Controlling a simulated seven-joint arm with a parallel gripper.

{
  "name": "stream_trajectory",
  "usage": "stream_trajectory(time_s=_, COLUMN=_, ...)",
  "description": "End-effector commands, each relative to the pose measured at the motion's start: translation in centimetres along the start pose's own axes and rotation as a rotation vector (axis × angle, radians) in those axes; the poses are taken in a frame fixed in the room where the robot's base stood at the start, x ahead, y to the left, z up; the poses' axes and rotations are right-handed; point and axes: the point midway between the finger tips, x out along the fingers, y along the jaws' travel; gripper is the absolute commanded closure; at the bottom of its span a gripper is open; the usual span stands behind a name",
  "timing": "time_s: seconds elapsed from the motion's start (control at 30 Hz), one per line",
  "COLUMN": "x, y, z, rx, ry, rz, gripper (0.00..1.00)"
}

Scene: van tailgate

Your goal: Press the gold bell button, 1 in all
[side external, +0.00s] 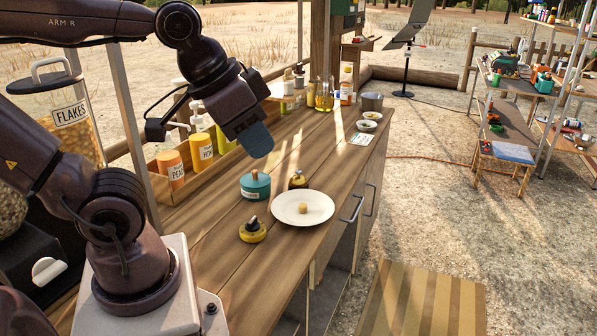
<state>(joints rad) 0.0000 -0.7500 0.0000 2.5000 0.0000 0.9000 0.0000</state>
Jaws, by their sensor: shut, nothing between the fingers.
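A small gold-brown domed piece with a dark top (298,181) stands on the wooden counter behind the white plate; it looks like the gold bell button, though it is small here. A yellow round piece with a dark band and grey knob (252,232) stands nearer, left of the plate. My gripper (258,145) points down with its blue fingertips together, shut and empty. It hangs above the counter, behind and above the teal lidded pot in the picture, apart from all these pieces.
The teal pot (255,188) and the white plate (289,219) with a small tan piece (303,207) crowd the gold piece. A wooden trough (213,172) holds bottles and jars along the left. Small bowls (367,125) stand farther back.

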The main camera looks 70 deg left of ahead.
Motion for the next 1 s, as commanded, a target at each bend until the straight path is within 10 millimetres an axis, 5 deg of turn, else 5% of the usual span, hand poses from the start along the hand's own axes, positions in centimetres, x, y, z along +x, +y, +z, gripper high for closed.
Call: stream_trajectory(time_s=1.0, x=0.69, y=-0.88, z=0.17, rx=-0.04, ry=-0.035, rz=-0.02, gripper=1.0)
